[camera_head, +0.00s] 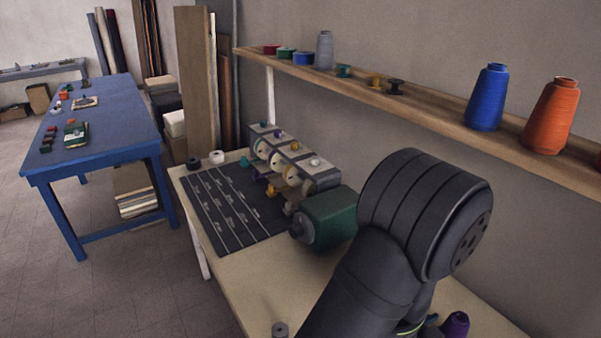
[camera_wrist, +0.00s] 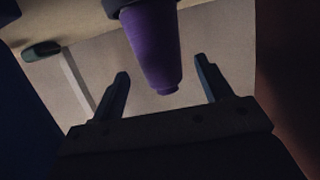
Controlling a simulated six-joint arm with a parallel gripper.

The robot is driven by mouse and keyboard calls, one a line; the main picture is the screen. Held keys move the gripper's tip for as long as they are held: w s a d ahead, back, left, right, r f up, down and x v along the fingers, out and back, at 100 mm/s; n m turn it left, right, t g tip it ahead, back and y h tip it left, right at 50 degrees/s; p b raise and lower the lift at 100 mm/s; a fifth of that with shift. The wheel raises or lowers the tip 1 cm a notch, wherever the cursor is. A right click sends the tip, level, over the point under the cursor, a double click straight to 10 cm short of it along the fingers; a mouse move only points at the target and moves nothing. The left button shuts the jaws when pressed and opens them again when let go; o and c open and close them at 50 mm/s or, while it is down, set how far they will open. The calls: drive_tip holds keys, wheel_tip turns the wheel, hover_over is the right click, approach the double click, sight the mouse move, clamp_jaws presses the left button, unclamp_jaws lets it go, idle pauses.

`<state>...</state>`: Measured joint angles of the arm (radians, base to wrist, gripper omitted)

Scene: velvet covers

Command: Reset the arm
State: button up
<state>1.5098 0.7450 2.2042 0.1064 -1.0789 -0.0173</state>
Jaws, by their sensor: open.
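My arm (camera_head: 400,240) fills the right middle of the head view, dark grey, over the light wooden table. My gripper (camera_wrist: 163,88) shows in the wrist view with its two dark fingers spread apart. A purple cone (camera_wrist: 150,45) appears beyond and between the fingers in that view; I cannot tell how far off it is, but neither finger is seen closed on it. A purple spool (camera_head: 455,325) shows at the lower right of the head view, partly cut off by the frame. The gripper itself is hidden in the head view.
The wooden table (camera_head: 255,290) holds a green motor-like housing (camera_head: 330,217), a winding unit (camera_head: 295,158) and a dark slotted mat (camera_head: 232,210). A wall shelf (camera_head: 430,98) above carries a blue cone (camera_head: 488,98) and an orange cone (camera_head: 552,115). A blue table (camera_head: 105,120) stands at the left.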

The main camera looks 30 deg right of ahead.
sight(455, 324)
drive_tip(key=x, duration=0.5)
drive_tip(key=shift+a+f, duration=0.1)
drive_tip(key=shift+f, duration=0.05)
wheel_tip(455, 324, up, 2)
drive_tip(key=shift+a+r, duration=0.1)
drive_tip(key=shift+r, duration=0.65)
